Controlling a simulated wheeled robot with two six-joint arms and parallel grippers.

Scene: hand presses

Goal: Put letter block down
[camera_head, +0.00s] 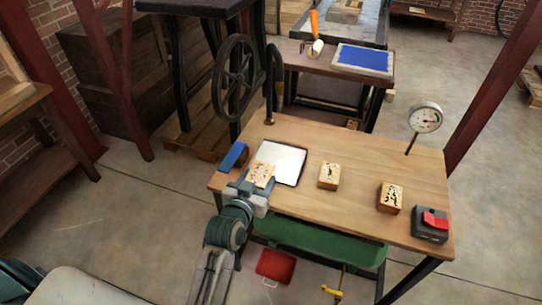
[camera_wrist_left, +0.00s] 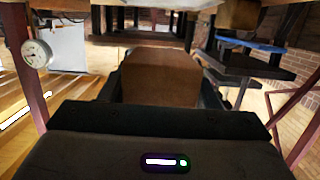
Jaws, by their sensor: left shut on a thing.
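My left gripper (camera_head: 257,186) is shut on a light wooden letter block (camera_head: 261,172) with dark marks on its top. In the head view it holds the block at the left front part of the wooden table, by the near edge of a white sheet (camera_head: 287,163). In the left wrist view the brown block (camera_wrist_left: 160,77) fills the space between the dark fingers. I cannot tell whether the block touches the sheet or the table. Two similar letter blocks stand apart on the table, one in the middle (camera_head: 329,175) and one farther right (camera_head: 391,197). My right gripper is not in view.
The wooden table (camera_head: 350,150) has a blue block (camera_head: 234,156) at its left end. A grey box with a red lever (camera_head: 431,223) and a dial gauge (camera_head: 425,118) stand at the right. A black handwheel (camera_head: 240,82) rises behind. Table room is free between the blocks.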

